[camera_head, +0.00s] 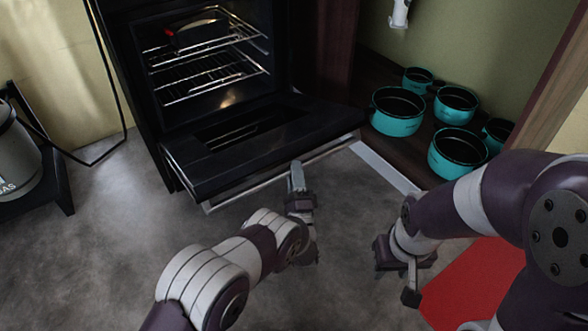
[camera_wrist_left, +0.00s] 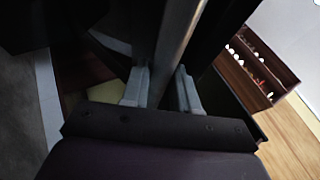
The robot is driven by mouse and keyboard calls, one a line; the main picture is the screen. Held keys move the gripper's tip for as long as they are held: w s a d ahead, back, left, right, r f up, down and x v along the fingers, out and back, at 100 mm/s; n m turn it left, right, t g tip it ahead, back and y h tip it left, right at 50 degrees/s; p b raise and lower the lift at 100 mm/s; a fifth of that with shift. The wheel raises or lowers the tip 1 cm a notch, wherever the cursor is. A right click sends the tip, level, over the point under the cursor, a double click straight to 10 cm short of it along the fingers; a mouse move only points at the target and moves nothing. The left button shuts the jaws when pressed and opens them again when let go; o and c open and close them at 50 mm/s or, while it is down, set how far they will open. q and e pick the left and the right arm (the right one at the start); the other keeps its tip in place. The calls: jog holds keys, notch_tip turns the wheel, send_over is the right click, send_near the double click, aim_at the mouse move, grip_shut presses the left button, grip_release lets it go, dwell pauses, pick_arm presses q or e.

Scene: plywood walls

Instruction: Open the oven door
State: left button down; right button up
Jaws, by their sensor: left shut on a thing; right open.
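The black oven (camera_head: 205,60) stands at the back left with its door (camera_head: 265,135) swung down, lying close to level. The inside shows wire racks and a dark item on the upper rack. A pale metal handle bar (camera_head: 250,180) runs along the door's front edge. My left gripper (camera_head: 297,178) is at the right part of that bar. In the left wrist view its two fingers (camera_wrist_left: 160,90) are on either side of the metal bar (camera_wrist_left: 178,45), shut on it. My right gripper (camera_head: 395,278) is open and empty, low over the floor to the right, apart from the door.
Several teal pots (camera_head: 398,110) stand on a dark wooden shelf (camera_head: 385,150) right of the oven. A grey gas cylinder (camera_head: 18,160) is at the left edge. A red mat (camera_head: 470,285) lies at lower right. The grey floor (camera_head: 100,240) before the oven is clear.

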pick_arm(q)
jog(key=shift+w+a+f, duration=0.1)
jog(key=shift+w+a, duration=0.1)
jog(key=shift+a, duration=0.1)
jog(key=c, duration=1.3)
grip_release()
jog(key=o, duration=0.3)
jog(key=shift+w+a+f, duration=0.1)
jog(key=shift+w+f, duration=0.05)
jog(key=shift+o, duration=0.2)
